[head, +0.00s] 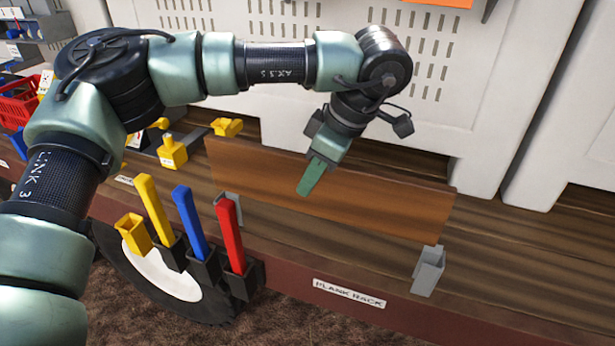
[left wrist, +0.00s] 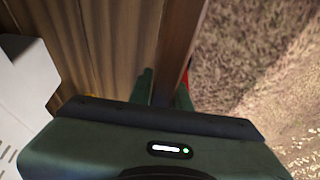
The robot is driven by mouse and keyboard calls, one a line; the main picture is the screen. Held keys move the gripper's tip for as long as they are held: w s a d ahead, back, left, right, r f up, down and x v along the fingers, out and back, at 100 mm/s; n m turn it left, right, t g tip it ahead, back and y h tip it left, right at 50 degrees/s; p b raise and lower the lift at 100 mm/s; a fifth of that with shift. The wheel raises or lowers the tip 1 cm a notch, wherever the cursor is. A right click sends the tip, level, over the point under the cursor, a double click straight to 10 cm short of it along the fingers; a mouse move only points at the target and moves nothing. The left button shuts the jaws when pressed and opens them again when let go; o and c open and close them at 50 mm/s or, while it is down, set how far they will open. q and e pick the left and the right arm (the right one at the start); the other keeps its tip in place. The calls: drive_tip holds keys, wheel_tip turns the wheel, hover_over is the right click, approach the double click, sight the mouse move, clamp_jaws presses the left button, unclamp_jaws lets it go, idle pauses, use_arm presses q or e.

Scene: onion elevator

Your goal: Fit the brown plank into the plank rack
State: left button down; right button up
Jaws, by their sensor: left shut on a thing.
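The brown plank (head: 380,200) stands on its long edge, upright, above the wooden deck. My left gripper (head: 308,188) is shut on its upper edge near the middle. The plank rack has two grey brackets: a right one (head: 428,272) and a left one (head: 230,206), partly hidden by the red handle. In the left wrist view the plank's edge (left wrist: 178,52) runs between the fingers. My right gripper is out of view.
A "PLANK RACK" label (head: 349,293) is on the deck's front edge. Yellow (head: 155,208), blue (head: 190,222) and red (head: 230,235) handles stand in front at the left. A white cabinet (head: 450,100) stands behind. The deck to the right is clear.

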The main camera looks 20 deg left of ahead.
sight(317, 203)
use_arm(q)
drive_tip(key=shift+d, duration=0.25)
drive_tip(key=shift+w+d+f, duration=0.3)
drive_tip(key=shift+d+f, duration=0.05)
drive_tip(key=shift+d, duration=0.15)
drive_tip(key=shift+f+b, duration=0.15)
drive_tip(key=shift+b, duration=0.15)
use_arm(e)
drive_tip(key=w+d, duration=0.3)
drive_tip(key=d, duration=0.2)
use_arm(q)
drive_tip(key=shift+s+a+f, duration=0.1)
drive_tip(key=shift+a+f, duration=0.15)
drive_tip(key=shift+f, duration=0.15)
drive_tip(key=shift+f+b, duration=0.4)
drive_tip(key=shift+b, duration=0.1)
drive_tip(key=shift+f, duration=0.2)
drive_tip(key=shift+f+b, duration=1.3)
drive_tip(key=shift+f, duration=0.3)
drive_tip(key=shift+f+b, duration=2.45)
drive_tip(key=shift+f, duration=1)
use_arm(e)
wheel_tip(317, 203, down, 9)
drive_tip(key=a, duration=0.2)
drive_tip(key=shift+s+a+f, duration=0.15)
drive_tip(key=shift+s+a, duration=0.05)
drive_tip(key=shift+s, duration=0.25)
